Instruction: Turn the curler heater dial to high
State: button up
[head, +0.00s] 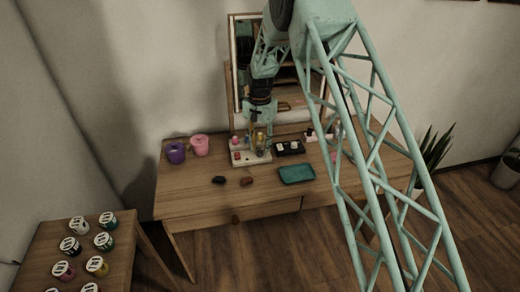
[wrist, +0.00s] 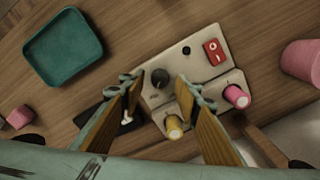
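The curler heater (head: 240,158) is a pale box on the dressing table, and it fills the middle of the wrist view (wrist: 188,72). Its round black dial (wrist: 160,77) appears between my fingertips in the wrist view; I cannot tell whether they touch it or what its setting is. A red switch (wrist: 214,50) and a small black knob (wrist: 186,50) are also on the panel. A pink curler (wrist: 236,96) and a yellow curler (wrist: 173,126) stand in the heater. My gripper (wrist: 158,84) is open with wood-coloured fingers spread, above the heater; it also shows in the head view (head: 258,143).
A teal tray (head: 297,174) lies right of the heater. A black holder (head: 290,148) stands close beside it. Purple (head: 176,152) and pink (head: 200,145) cups stand at the left. A mirror (head: 243,60) rises behind.

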notch_tip(320, 180, up, 10)
jog(key=shift+r, duration=0.2)
dwell(0.3)
jog(key=shift+r, duration=0.15)
notch_tip(320, 180, up, 20)
jog(key=f+n+t, duration=0.1)
send_over(261, 152)
jog(key=s+d, duration=0.9)
jog(key=s, duration=0.1)
jog(key=s+d+r+n+t, duration=0.1)
jog(key=s+d+r, duration=0.3)
jog(key=s+r, duration=0.35)
jog(key=s+d+r, duration=0.4)
jog(key=s+r, duration=0.2)
jog(key=s, duration=0.3)
jog(key=s+d+r+n+t, duration=0.1)
jog(key=s+d+r, duration=0.15)
jog(key=s, duration=0.55)
jog(key=s+d+r, duration=0.2)
jog(key=s+d, duration=0.1)
jog(key=s, duration=0.6)
jog(key=s+d+f, duration=0.1)
jog(key=s, duration=0.8)
jog(key=s+d+f+n+t, duration=0.1)
jog(key=s+d+f, duration=0.1)
jog(key=s, duration=0.8)
jog(key=shift+f+n, duration=0.25)
jog(key=shift+n, duration=0.05)
